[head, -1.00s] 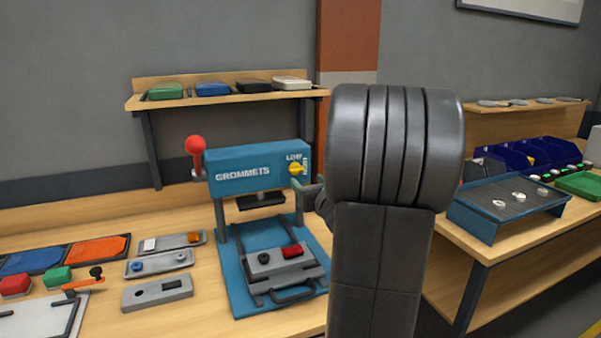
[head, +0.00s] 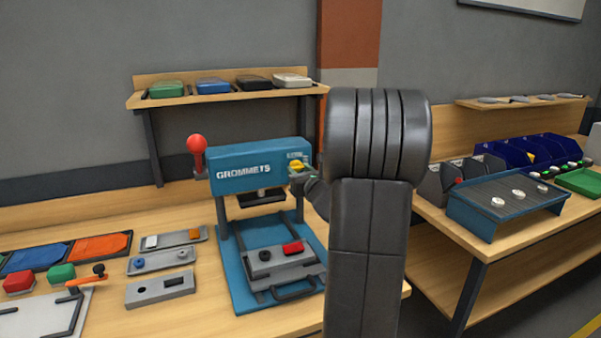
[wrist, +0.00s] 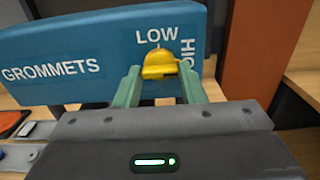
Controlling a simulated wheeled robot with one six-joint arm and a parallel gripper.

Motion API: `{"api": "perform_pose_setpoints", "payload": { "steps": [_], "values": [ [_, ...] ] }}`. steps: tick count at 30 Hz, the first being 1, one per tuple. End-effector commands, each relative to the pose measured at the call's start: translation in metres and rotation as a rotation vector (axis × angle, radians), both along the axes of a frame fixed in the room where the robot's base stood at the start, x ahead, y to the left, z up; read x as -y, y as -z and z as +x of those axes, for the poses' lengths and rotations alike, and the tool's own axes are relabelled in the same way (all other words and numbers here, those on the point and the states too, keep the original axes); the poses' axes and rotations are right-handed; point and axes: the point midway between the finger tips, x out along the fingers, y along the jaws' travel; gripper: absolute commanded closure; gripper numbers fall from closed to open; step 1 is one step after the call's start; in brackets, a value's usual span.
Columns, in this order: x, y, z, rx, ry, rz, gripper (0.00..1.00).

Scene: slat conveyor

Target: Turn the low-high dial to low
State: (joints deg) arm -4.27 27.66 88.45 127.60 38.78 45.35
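The low-high dial (wrist: 160,64) is a yellow knob on the front of the blue GROMMETS press (head: 245,172). In the wrist view LOW is printed above it and HIGH runs sideways at its right. I cannot tell clearly which word the dial points to. My gripper (wrist: 159,76) has its two green fingers on either side of the dial, with a narrow gap showing at each side. It looks open around the dial.
A red-knobbed lever (head: 196,146) stands at the press's left. Below the press is a grey fixture (head: 262,262) with a red block. Grey trays (head: 160,290) lie to the left. A shelf (head: 215,97) with coloured boxes is behind. A blue slat conveyor (head: 490,225) stands at right.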

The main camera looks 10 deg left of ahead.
Motion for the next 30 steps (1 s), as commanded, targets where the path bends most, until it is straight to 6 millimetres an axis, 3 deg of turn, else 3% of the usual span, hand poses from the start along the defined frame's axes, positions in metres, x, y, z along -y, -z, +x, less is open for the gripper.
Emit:
{"api": "perform_pose_setpoints", "payload": {
  "steps": [14, 30],
  "values": [
    [0.0000, 0.0043, -0.0004, 0.052, 0.000, -0.073, 0.86],
    [-0.0003, 0.0067, -0.0007, 0.315, 0.000, -0.461, 0.86]
  ]
}}
